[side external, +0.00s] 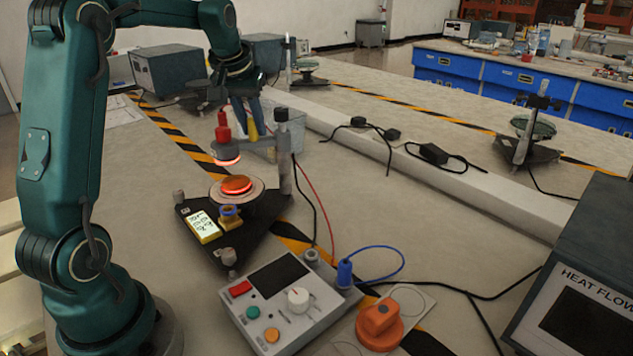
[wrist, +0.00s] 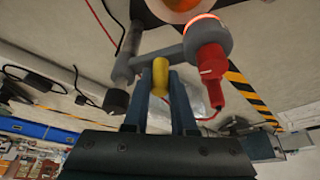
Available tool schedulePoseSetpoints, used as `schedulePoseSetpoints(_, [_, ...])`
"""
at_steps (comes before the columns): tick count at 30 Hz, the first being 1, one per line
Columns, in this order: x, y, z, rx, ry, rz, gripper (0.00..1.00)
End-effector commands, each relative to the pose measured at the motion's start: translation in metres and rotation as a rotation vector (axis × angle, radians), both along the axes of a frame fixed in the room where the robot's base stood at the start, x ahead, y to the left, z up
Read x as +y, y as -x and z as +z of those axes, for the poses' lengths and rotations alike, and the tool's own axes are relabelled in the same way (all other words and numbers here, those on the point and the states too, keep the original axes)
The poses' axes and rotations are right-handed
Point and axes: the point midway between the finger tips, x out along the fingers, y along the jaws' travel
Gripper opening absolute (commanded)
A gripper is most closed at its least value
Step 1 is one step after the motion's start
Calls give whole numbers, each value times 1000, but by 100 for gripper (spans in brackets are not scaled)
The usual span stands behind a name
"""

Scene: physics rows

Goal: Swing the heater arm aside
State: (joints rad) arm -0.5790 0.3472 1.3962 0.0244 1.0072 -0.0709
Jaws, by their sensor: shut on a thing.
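The heater arm ends in a head with a red cap (side external: 224,132) and a glowing red-orange underside (side external: 227,161). In the side view the head hangs above the round platform (side external: 255,197) with its orange disc (side external: 237,184), a gap between them, and a little left of the disc's centre. A grey bar (wrist: 180,52) joins the head to an upright post (side external: 284,160). My gripper (side external: 251,128) is shut on the yellow handle (wrist: 160,77) of the bar. The handle sits between both fingers in the wrist view.
A clear bin (side external: 270,140) stands behind the post. Striped tape crosses the bench. A heat-flow box (side external: 580,290) stands at right.

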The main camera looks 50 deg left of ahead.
Motion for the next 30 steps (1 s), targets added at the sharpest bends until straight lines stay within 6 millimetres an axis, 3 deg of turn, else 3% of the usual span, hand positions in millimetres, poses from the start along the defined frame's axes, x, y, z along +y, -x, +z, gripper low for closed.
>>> schedulePoseSetpoints(30, [24,-20,1,-5,-6,-504,0])
